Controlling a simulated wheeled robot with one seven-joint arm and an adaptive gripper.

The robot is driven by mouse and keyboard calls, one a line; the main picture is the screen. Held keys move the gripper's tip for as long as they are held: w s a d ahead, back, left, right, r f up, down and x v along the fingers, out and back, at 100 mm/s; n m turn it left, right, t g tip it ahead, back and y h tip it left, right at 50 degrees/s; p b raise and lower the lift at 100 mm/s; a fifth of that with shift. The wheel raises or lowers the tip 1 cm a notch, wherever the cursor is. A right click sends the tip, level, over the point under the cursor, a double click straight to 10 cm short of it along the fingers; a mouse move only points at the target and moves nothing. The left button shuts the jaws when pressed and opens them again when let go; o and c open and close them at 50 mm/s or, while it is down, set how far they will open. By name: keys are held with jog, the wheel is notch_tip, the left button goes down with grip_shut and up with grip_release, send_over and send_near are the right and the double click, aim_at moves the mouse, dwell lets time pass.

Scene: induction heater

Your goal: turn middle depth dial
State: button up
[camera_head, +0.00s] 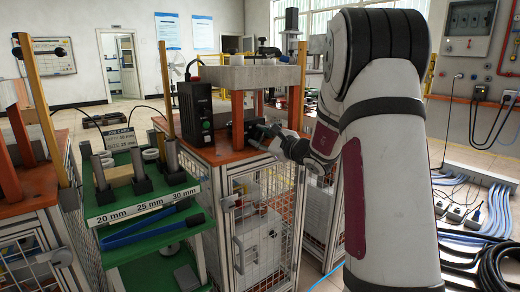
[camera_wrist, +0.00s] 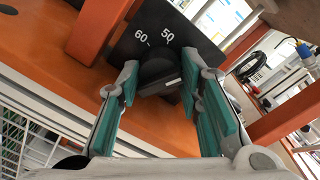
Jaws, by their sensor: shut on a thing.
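The depth dial (camera_wrist: 158,68) is a black round knob with a pale pointer line, on a black plate (camera_wrist: 150,27) marked 60 and 50. It sits between the teal pads of my gripper (camera_wrist: 160,84) in the wrist view, with the fingertips at its two sides. My gripper is shut on the dial. In the head view, my gripper (camera_head: 270,136) reaches in under the grey slab, at the front of the orange-topped bench. There the dial is too small and too hidden to make out.
The orange bench top (camera_head: 205,151) carries a black box (camera_head: 195,108) and orange posts (camera_head: 237,122) under a grey slab (camera_head: 250,77). Wire-mesh cage sides stand below. A green rack (camera_head: 150,205) labelled 20, 25 and 30 mm stands at left. Cables lie on the floor at right.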

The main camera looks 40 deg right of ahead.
jog(key=shift+d+n+b, duration=0.1)
jog(key=shift+n+b, duration=0.4)
jog(key=shift+b, duration=0.3)
jog(key=shift+r, duration=0.1)
jog(key=o, duration=1.1)
jog(key=shift+p, duration=0.5)
